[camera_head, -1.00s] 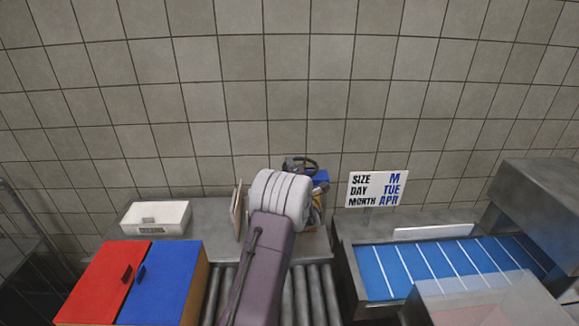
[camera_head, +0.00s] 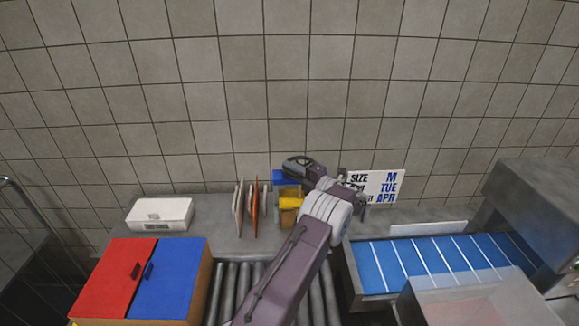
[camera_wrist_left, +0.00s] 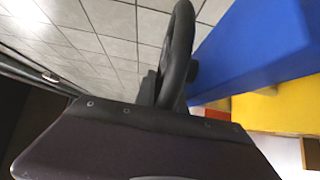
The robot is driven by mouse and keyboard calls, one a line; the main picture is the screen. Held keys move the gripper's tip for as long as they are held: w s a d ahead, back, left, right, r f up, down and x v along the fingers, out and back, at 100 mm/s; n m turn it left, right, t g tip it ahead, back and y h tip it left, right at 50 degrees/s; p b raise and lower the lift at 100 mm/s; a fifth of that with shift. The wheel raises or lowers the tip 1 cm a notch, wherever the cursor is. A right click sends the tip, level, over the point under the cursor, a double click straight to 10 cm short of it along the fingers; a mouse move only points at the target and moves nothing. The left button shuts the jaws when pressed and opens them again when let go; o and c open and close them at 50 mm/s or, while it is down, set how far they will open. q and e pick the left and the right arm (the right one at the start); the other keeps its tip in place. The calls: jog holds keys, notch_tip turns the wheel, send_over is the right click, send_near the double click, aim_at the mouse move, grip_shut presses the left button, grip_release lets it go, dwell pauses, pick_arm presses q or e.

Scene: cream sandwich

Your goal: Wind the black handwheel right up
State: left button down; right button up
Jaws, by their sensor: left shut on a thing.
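The black handwheel (camera_head: 296,163) sits on top of a blue and yellow machine (camera_head: 287,178) at the back of the counter. Its rim (camera_wrist_left: 181,40) rises close in front of the gripper in the left wrist view. My left gripper (camera_head: 312,167) comes to the wheel from the right and is shut on it. The fingertips are small and dark against the wheel, so the exact grip point is hard to see. In the wrist view, the gripper body hides the lower part of the wheel. My right gripper is not in view.
Thin upright boards (camera_head: 254,207) stand left of the machine. A white box (camera_head: 160,214) is farther left. A sign (camera_head: 385,184) is close on the right, partly behind my wrist. A red and blue cabinet (camera_head: 170,278), metal rollers (camera_head: 228,290) and a blue conveyor (camera_head: 425,263) are in front.

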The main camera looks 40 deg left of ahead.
pick_arm(q)
jog(key=shift+s+d+f+n+g, duration=0.15)
jog(key=shift+n+g, duration=0.35)
jog(key=shift+g, duration=0.3)
jog(key=c, duration=1.7)
grip_release()
jog(key=d, duration=0.3)
jog(key=d+b, duration=0.1)
jog(key=d, duration=0.2)
jog(key=d+b, duration=0.1)
jog(key=d, duration=0.2)
jog(key=shift+w+d, duration=0.1)
jog(key=shift+w, duration=0.2)
